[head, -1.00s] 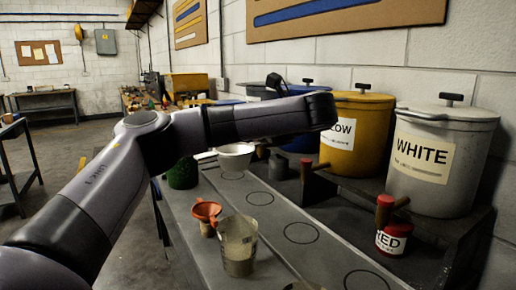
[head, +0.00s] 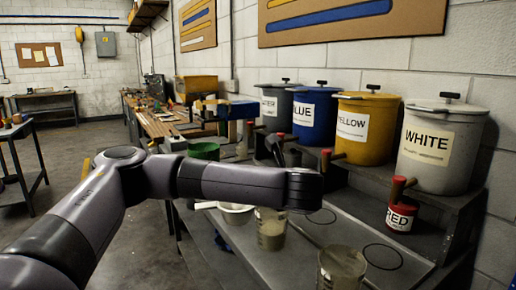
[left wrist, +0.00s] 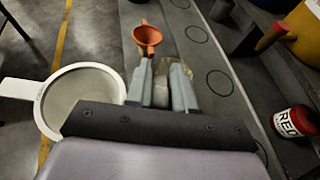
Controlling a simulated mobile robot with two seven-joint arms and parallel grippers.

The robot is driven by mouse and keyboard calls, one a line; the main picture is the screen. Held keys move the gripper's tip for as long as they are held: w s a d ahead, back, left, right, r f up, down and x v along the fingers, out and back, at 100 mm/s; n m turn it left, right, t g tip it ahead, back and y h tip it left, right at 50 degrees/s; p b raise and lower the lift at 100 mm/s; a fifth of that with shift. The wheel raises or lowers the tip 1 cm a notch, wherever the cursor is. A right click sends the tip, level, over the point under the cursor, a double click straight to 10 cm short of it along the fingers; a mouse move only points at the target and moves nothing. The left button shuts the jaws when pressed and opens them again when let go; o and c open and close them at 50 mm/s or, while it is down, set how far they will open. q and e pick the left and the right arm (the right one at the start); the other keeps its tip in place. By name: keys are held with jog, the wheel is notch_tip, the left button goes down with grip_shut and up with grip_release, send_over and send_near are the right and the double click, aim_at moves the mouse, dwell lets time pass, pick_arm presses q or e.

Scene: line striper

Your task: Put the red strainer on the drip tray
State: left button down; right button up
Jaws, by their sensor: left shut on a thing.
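A strainer (left wrist: 80,98) with a white rim, grey mesh and white handle is close beside my left gripper in the left wrist view. It also shows left of my left arm's end in the head view (head: 236,217). My left gripper (left wrist: 160,65) is shut; a grey-tan part shows between its fingers. I cannot tell which surface is the drip tray. My right gripper is not in view.
Clear cups stand on the bench at the middle (head: 270,232) and front (head: 342,272). A red-labelled pot (head: 400,216), a white bucket (head: 432,150) and a yellow bucket (head: 365,127) line the right, with protruding handles. Marked circles (head: 382,257) on the bench are bare.

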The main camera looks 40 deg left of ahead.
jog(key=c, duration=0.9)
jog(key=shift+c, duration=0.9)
pick_arm(q)
jog(key=s+d+f+m+t+h, duration=0.3)
jog(key=s+d+f+m+h, duration=0.2)
jog(key=d+f, duration=0.4)
jog(key=s+d+f+m+t+h, duration=0.3)
jog(key=s+d+f+m+h, duration=0.3)
jog(key=d+f, duration=0.3)
notch_tip(320, 180, down, 4)
jog(key=shift+s, duration=0.7)
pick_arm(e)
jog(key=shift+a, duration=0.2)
